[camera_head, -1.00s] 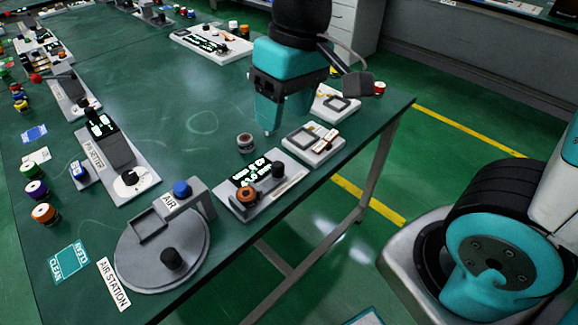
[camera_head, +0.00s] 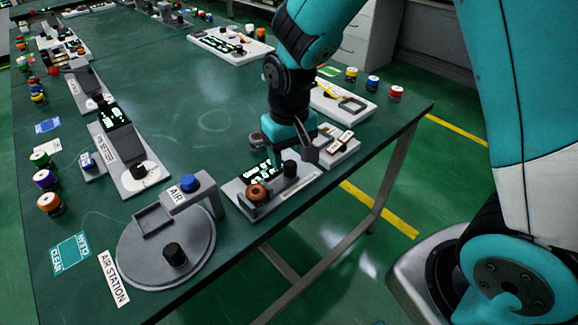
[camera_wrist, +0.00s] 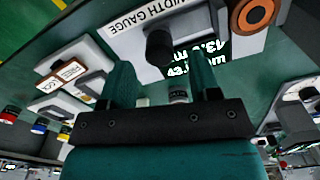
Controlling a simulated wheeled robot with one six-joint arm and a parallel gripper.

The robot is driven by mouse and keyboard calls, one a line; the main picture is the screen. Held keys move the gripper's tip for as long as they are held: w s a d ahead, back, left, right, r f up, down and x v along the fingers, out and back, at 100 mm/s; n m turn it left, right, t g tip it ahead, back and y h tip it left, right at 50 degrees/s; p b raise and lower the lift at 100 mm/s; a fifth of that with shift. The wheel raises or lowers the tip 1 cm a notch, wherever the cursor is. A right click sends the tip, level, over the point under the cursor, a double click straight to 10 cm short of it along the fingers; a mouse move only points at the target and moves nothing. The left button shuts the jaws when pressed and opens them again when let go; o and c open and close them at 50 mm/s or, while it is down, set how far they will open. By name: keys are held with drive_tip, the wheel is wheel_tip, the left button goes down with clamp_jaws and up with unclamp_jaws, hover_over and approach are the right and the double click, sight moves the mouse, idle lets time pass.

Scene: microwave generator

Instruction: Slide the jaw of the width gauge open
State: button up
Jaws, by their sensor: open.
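The width gauge (camera_head: 236,196) is a light grey base near the table's front edge. It carries a black display with pale digits (camera_head: 254,174), a black knob (camera_head: 290,168) and a copper-orange ring (camera_head: 257,193). The wrist view shows its "WIDTH GAUGE" label (camera_wrist: 146,19), the knob (camera_wrist: 159,47), the ring (camera_wrist: 252,14) and the upside-down display (camera_wrist: 203,55). My gripper (camera_head: 284,152) points down by the knob end. Its two teal fingers (camera_wrist: 162,82) are apart and empty. The knob appears between and beyond them; contact cannot be told.
The air station (camera_head: 165,245) stands left of the gauge, its arm rising near it. A small block station (camera_head: 338,147) lies close on the right. A dark round container (camera_head: 257,140) stands behind. Bare green tabletop (camera_head: 205,120) lies further back.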

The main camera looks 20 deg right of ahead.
sight(289, 162)
drive_tip(key=shift+f, duration=1.85)
clamp_jaws()
drive_tip(key=shift+w+d, duration=0.2)
drive_tip(key=shift+d, duration=0.35)
drive_tip(key=shift+w+d, duration=0.15)
drive_tip(key=shift+d, duration=0.35)
unclamp_jaws()
drive_tip(key=shift+r, duration=0.15)
